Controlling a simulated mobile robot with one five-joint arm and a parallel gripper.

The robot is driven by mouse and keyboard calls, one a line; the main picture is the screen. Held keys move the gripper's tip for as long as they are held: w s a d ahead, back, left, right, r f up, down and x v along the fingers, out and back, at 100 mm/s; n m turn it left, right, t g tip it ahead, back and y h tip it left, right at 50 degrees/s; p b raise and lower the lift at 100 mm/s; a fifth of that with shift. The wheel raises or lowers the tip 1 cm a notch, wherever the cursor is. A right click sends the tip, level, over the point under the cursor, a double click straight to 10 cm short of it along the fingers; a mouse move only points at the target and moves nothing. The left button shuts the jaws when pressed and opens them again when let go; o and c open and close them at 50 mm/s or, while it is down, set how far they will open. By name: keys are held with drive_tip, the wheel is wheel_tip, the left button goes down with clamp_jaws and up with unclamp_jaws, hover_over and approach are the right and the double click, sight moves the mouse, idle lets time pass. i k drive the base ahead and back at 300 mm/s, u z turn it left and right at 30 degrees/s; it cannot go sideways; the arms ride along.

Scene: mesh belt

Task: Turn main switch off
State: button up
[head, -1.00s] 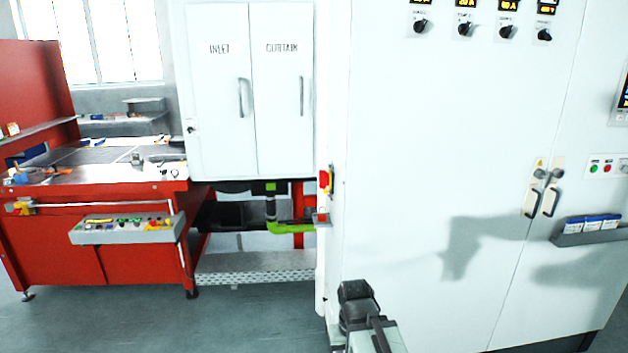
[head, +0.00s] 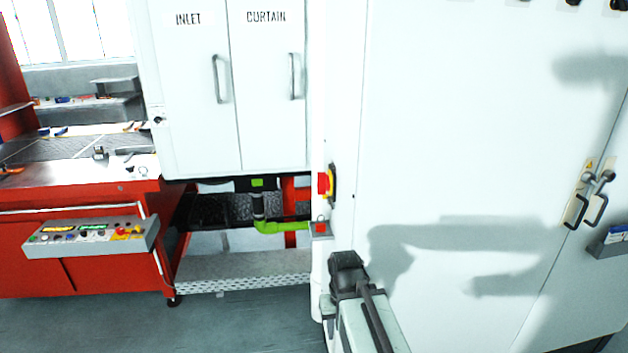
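A red and yellow switch (head: 325,184), which looks like the main switch, sits on the narrow left side face of the large white cabinet (head: 440,160). I see it nearly edge-on, so its handle position cannot be read. My arm (head: 350,285) rises from the bottom of the head view, below and slightly right of the switch, in front of the cabinet. Its dark upper joint is apart from the switch in the picture. I cannot make out any gripper fingers.
A small grey box with a red button (head: 320,229) juts out below the switch, beside a green pipe (head: 280,227). White INLET and CURTAIN doors (head: 230,90) stand to the left. A red machine with a control panel (head: 90,235) is farther left. Floor (head: 240,325) is clear at lower left.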

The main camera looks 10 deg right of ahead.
sight(323, 183)
drive_tip(key=k, duration=0.65)
drive_tip(key=u, duration=0.45)
drive_tip(key=i, duration=0.9)
drive_tip(key=u, duration=1.1)
drive_tip(key=i, duration=1.7)
drive_tip(key=z, duration=0.45)
